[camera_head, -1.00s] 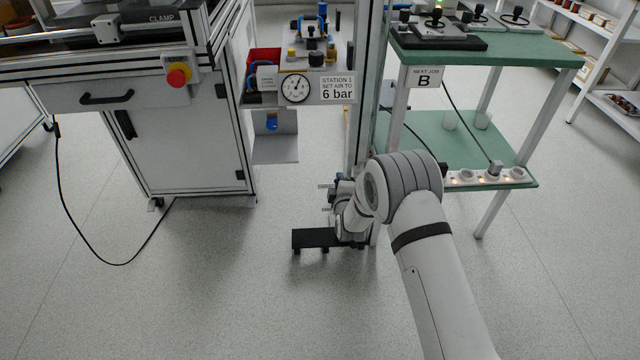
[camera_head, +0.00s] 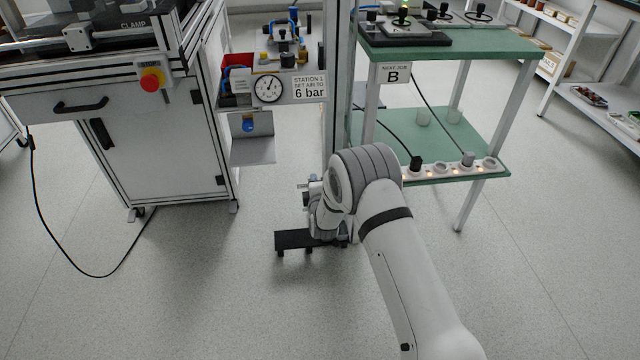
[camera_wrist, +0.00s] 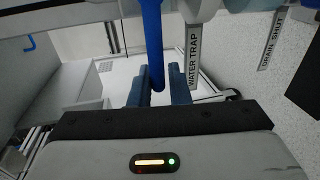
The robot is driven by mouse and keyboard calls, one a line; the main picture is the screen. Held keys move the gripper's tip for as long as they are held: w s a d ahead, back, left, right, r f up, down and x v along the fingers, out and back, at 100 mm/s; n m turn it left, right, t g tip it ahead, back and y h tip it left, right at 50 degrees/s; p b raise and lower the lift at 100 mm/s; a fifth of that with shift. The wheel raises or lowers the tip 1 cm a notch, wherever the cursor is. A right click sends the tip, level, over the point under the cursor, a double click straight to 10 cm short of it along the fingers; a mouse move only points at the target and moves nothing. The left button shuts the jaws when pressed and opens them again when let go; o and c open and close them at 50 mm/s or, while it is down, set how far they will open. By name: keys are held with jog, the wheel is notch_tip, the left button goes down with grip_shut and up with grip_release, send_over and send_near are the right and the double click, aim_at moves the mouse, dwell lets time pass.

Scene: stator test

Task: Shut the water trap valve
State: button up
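In the wrist view a blue lever (camera_wrist: 153,45) hangs down from a pale horizontal pipe, beside a label reading WATER TRAP (camera_wrist: 193,55). Its lower end lies between the two blue fingers of my gripper (camera_wrist: 158,88). The fingers stand apart, one on each side of the lever, with a narrow gap on the right; contact on the left cannot be told. A second label reads DRAIN SHUT (camera_wrist: 272,38), further right. In the head view my arm covers most of the gripper and the lever, low by the upright post.
A green two-level table (camera_head: 470,150) with a power strip (camera_head: 450,168) stands right of the post. A white cabinet (camera_head: 165,155) stands left. The air station with gauge (camera_head: 268,89) is between them. The front floor is clear.

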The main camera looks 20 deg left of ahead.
jog(key=shift+o, duration=1.4)
jog(key=shift+f, duration=0.1)
jog(key=shift+w+d, duration=0.15)
jog(key=shift+d, duration=0.05)
jog(key=p+v, duration=0.3)
jog(key=v, duration=0.4)
jog(key=shift+s, duration=0.35)
jog(key=shift+d, duration=0.15)
